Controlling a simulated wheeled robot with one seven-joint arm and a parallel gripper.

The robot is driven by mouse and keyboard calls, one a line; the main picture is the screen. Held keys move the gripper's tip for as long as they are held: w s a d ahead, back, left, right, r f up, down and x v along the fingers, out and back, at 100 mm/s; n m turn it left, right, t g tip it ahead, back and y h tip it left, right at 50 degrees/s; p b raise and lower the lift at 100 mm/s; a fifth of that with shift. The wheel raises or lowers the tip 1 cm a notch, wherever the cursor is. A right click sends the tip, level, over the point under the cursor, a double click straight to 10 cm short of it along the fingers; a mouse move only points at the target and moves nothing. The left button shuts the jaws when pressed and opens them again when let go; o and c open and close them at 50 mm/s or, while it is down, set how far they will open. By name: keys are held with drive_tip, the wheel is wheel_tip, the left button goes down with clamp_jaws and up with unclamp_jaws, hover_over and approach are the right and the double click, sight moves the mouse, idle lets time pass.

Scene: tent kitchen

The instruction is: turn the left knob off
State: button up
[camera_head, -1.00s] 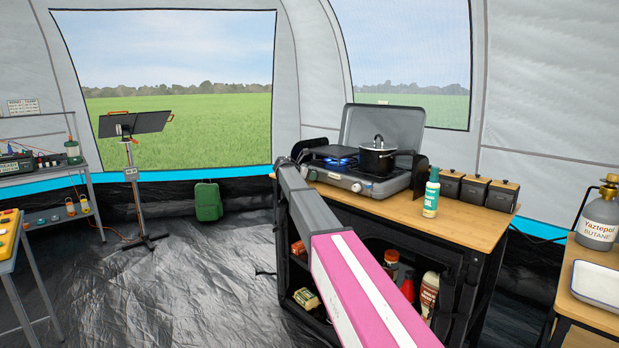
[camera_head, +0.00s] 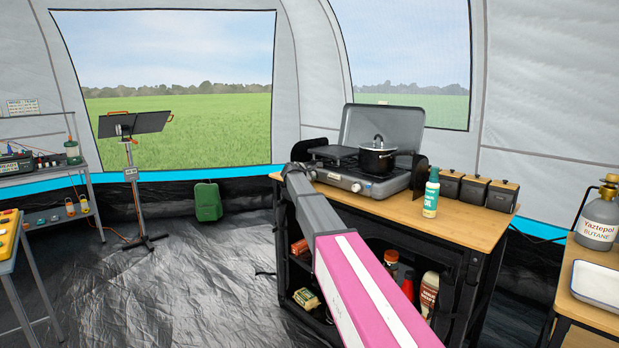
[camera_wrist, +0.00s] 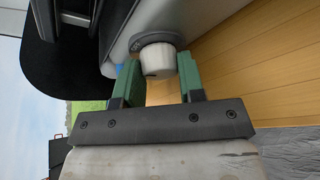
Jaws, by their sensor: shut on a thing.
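The camping stove (camera_head: 354,183) stands on the wooden counter, lid raised, with a dark pot (camera_head: 376,160) on its right burner. No flame shows on its left burner (camera_head: 340,153). In the wrist view a pale, tapered knob (camera_wrist: 157,62) sticks out from the stove's front. My gripper (camera_wrist: 158,80) is shut on this knob, one green finger on either side. In the head view my arm reaches to the stove's left front, and its end hides the left knob and the fingers.
A green-labelled oil bottle (camera_head: 431,193) and several dark canisters (camera_head: 474,188) stand right of the stove. Below the counter (camera_head: 450,223) is an open shelf with bottles and boxes. The floor left of the counter is mostly clear.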

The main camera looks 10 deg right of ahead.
drive_tip(key=shift+s+d+f+m, duration=0.1)
drive_tip(key=shift+s+f+m, duration=0.05)
drive_tip(key=shift+m, duration=0.25)
drive_tip(key=o, duration=0.6)
drive_tip(key=v, duration=1.1)
drive_tip(key=shift+d, duration=0.1)
